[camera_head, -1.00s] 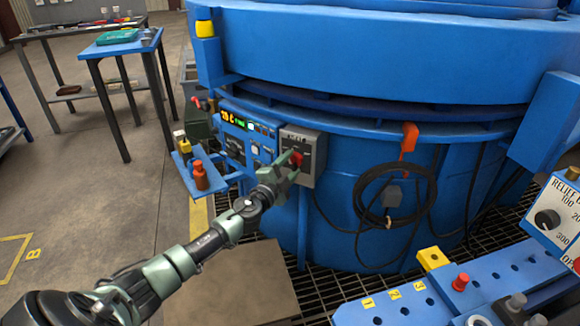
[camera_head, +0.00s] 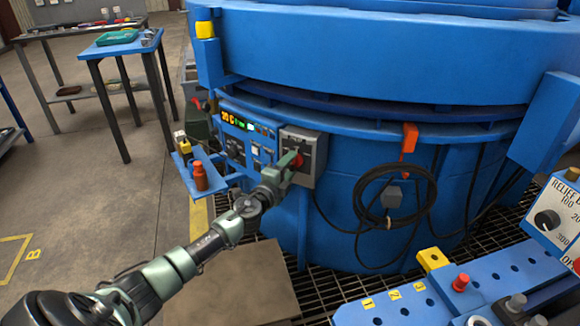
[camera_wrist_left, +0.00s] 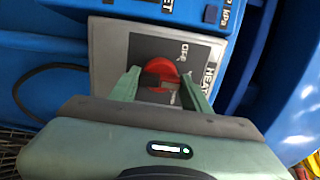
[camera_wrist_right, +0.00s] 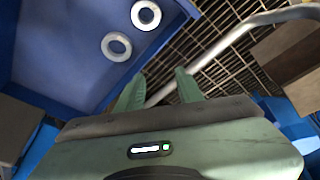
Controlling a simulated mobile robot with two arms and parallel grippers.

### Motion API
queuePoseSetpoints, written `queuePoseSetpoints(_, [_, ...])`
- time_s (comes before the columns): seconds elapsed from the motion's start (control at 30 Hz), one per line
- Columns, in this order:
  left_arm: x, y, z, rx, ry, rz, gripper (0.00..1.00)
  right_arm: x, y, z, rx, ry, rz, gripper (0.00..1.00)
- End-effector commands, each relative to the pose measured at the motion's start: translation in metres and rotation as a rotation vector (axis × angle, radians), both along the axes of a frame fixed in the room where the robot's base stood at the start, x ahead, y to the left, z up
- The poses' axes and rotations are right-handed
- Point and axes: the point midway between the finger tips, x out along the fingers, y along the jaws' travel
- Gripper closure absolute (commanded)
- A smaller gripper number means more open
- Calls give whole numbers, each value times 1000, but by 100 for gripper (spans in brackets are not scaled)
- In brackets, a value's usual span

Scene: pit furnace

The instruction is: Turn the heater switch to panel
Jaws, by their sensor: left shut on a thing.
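The heater switch box (camera_head: 318,146) is a grey box on the front of the blue furnace, to the right of the lit control panel (camera_head: 243,137). It carries a red rotary knob (camera_head: 298,161). My left gripper (camera_head: 288,167) is at the box, shut on the red knob. In the left wrist view the red knob (camera_wrist_left: 160,73) sits between the two green fingers of the left gripper (camera_wrist_left: 157,90). The printed words OFF and HEAT show beside it; the panel marking cannot be read. My right gripper (camera_wrist_right: 158,90) shows only in the right wrist view, with its fingers apart and nothing between them.
A coiled black cable (camera_head: 395,200) hangs on the furnace right of the switch box. A blue rack (camera_head: 450,295) stands at the front right. Two pale rings (camera_wrist_right: 131,31) lie on a blue surface.

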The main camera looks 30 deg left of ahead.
Motion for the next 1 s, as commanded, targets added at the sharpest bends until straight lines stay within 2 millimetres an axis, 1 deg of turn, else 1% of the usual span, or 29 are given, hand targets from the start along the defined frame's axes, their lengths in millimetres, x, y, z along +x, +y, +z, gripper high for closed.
queuePoseSetpoints(0.17, [0, -1, -1, -1, 2, -1, 93, 0, 0, 0, 0, 0, 0, 64])
queuePoseSetpoints(0.2, [0, -1, -1, -1, 2, -1, 47, 0, 0, 0, 0, 0, 0, 64])
queuePoseSetpoints(0.27, [0, -1, -1, -1, 2, -1, 31, 0, 0, 0, 0, 0, 0, 64])
queuePoseSetpoints(0.57, [-1, 0, -1, -1, 1, -1, 31, 0, 0, 0, 0, 0, 0, 64])
queuePoseSetpoints(0.67, [-6, -1, -1, -1, 2, -1, 31, 0, 0, 2, 0, 0, 0, 64])
queuePoseSetpoints(0.77, [-20, -3, -1, 0, 3, -2, 31, 0, 0, 4, 0, 0, 0, 64])
queuePoseSetpoints(1.0, [-60, -8, -2, -2, 4, -2, 31, 0, 0, 8, 0, 0, 0, 64])
